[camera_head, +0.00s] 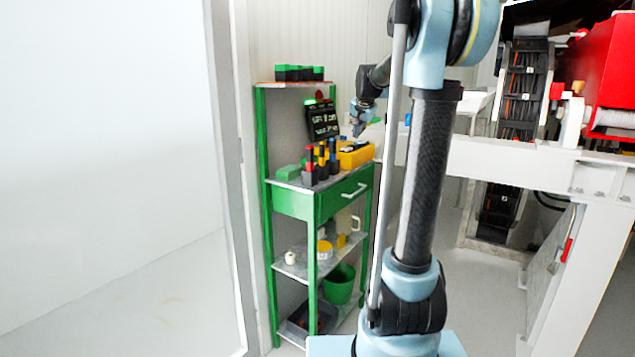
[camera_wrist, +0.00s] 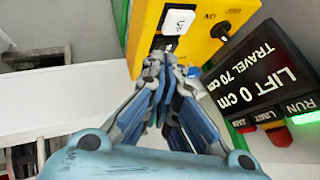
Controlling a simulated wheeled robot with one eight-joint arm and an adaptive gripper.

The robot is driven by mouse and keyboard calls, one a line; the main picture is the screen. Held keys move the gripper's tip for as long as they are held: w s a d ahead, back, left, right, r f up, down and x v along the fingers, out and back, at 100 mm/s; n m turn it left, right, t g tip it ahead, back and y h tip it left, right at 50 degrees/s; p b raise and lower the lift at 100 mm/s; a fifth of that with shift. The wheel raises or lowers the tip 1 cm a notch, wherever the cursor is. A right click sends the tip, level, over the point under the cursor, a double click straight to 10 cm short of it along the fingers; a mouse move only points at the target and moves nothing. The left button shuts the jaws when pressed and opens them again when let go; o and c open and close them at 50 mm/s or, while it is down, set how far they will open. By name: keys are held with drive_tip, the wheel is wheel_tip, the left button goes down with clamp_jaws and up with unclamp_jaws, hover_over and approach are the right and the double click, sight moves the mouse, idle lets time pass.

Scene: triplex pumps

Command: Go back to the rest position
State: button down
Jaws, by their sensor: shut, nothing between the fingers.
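My gripper (camera_wrist: 160,68) is in the lower middle of the wrist view, its blue-grey fingers drawn together at the tips and shut with nothing held. Its tips are in front of the lower edge of a yellow box (camera_wrist: 203,48) that carries a white switch and a black knob; I cannot tell whether they touch it. In the head view my gripper (camera_head: 358,130) is small, above the yellow box (camera_head: 355,154) on the green shelf unit (camera_head: 293,203).
A black display (camera_wrist: 265,85) reading "LIFT 0 cm, TRAVEL 70 cm" stands right of the box. Several black-and-red or yellow handled items (camera_head: 310,166) stand on the shelf top. A white frame (camera_head: 520,165) and red machine (camera_head: 607,65) are at right. Floor at left is clear.

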drive_tip(key=s+f+n+g, duration=0.2)
drive_tip(key=s+f, duration=0.7)
drive_tip(key=s, duration=0.7)
drive_tip(key=s+f+n+g, duration=0.2)
drive_tip(key=s+f, duration=0.7)
drive_tip(key=s, duration=0.7)
drive_tip(key=s+f+n+g, duration=0.2)
drive_tip(key=s+f+n, duration=0.2)
drive_tip(key=s+f, duration=0.6)
drive_tip(key=s, duration=0.6)
drive_tip(key=shift+s+a, duration=0.25)
drive_tip(key=shift+s, duration=0.05)
drive_tip(key=shift+w+f, duration=0.1)
drive_tip(key=shift+w+f, duration=0.15)
drive_tip(key=shift+w, duration=0.2)
